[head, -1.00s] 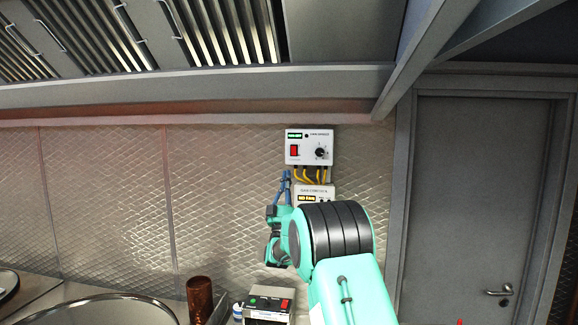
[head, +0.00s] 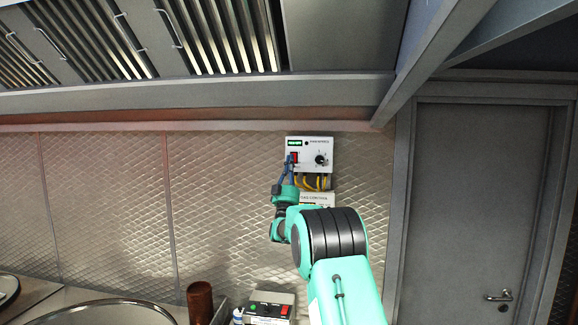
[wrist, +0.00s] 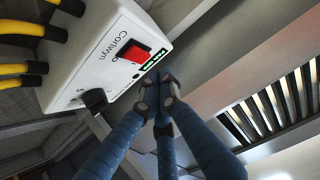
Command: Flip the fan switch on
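A white wall box (head: 323,146) hangs on the quilted metal wall in the head view. It has a red rocker switch (head: 295,157), a round black knob (head: 320,160) and a green-lit label (head: 294,143). In the wrist view the box (wrist: 85,58) fills the upper left, with the red switch (wrist: 134,54) and knob (wrist: 95,101) in clear sight. My gripper (head: 288,161) has its blue fingertips drawn together, with nothing between them. The fingertips (wrist: 158,88) are close to the green label and red switch. I cannot tell whether they touch the box.
A second white box (head: 315,198) is below, partly hidden by my arm; yellow cables (head: 312,182) run between the boxes. A switch unit (head: 271,305), a copper-coloured cup (head: 199,300) and a large round rim (head: 95,312) are on the counter. The range hood (head: 200,92) overhangs above.

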